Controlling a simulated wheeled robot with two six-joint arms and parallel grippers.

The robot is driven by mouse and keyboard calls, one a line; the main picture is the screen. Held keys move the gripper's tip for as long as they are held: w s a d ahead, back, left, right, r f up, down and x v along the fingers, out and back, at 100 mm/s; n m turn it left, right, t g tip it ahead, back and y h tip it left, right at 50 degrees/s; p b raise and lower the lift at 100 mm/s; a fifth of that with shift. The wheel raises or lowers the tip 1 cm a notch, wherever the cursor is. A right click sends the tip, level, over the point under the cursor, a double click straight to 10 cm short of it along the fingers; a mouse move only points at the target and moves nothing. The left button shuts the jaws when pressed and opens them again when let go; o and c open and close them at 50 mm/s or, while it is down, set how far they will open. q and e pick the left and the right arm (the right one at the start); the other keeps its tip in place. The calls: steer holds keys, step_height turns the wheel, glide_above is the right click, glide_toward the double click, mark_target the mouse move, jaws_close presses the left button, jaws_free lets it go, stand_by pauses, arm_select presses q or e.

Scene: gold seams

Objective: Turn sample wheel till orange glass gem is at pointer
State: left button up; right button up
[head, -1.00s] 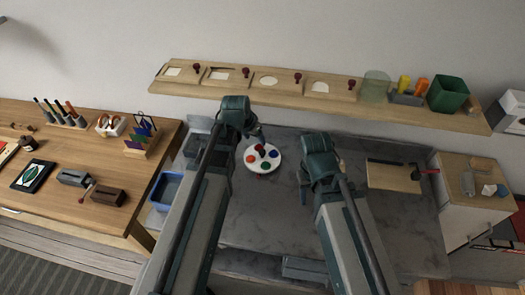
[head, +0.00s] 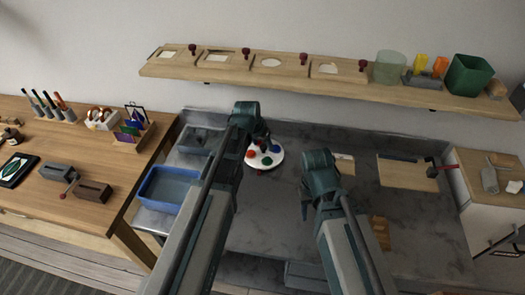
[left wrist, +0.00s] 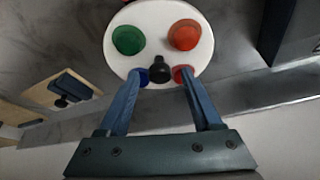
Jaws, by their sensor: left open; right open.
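The sample wheel (head: 277,160) is a white disc on the grey worktop. In the left wrist view the wheel (left wrist: 157,18) carries an orange gem (left wrist: 185,35), a green gem (left wrist: 128,40), a blue gem (left wrist: 141,76) and a pinkish-red gem (left wrist: 183,75). A black knob (left wrist: 159,70) stands between my open left fingers (left wrist: 160,78), with gaps showing. A small red piece, perhaps the pointer, shows at the wheel's edge (left wrist: 127,2), nearer green than orange. In the head view my left gripper (head: 264,140) is over the wheel's far side. My right gripper (head: 306,203) is open and empty, to the right.
A wooden shelf (head: 225,72) with framed plates runs along the wall behind. A blue tray (head: 170,188) stands left. A wooden board (head: 408,174) and a small wooden block (head: 380,232) lie right. The worktop between wheel and board is partly clear.

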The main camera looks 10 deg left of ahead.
arm_select(q)
steer(key=shift+w+f, duration=0.1)
steer(key=shift+f, duration=0.05)
steer(key=shift+c, duration=0.2)
jaws_close()
stand_by(1.2)
